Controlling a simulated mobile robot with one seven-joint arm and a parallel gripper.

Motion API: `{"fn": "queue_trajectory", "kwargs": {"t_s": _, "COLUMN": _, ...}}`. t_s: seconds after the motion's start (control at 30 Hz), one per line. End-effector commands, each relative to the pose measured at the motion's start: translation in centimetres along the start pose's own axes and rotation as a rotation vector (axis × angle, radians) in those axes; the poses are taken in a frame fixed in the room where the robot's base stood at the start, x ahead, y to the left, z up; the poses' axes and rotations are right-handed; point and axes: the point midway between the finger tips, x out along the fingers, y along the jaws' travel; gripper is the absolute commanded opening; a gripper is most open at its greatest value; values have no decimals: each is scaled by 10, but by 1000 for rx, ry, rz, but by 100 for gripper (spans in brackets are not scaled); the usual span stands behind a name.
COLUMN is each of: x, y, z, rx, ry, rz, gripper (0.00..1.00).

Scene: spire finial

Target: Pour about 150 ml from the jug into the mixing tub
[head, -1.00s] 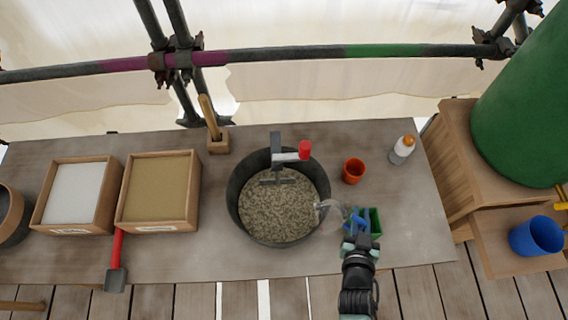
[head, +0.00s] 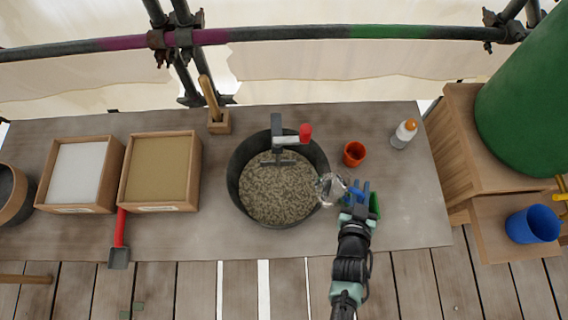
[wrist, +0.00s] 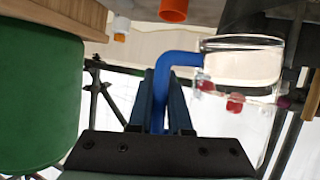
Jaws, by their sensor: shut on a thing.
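The clear jug (head: 331,188) with a blue handle hangs at the right rim of the mixing tub. My gripper (head: 357,200) is shut on the blue handle, which shows between the fingers in the wrist view (wrist: 160,90). The jug looks near upright from above, though its exact tilt is hard to tell. The jug's clear wall fills the right of the wrist view (wrist: 240,65); a pale band in it may be liquid. No stream shows. The dark round mixing tub (head: 236,184) holds grey-beige grainy mix, with a mixer paddle over it.
A red-handled mixer arm (head: 290,139) stands at the tub's back. An orange cup (head: 354,153) and a white bottle (head: 403,134) stand behind the jug. A green container (head: 374,205) is beside my gripper. Sand (head: 160,168) and white-powder boxes (head: 79,174) stand left.

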Motion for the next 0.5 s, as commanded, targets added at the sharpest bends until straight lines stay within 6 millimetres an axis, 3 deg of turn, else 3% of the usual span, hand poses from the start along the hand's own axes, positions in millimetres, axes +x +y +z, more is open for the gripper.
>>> {"fn": "queue_trajectory", "kwargs": {"t_s": 0.5, "x": -2, "y": -17, "z": -16, "rx": -236, "ry": -46, "rz": 99, "gripper": 0}}
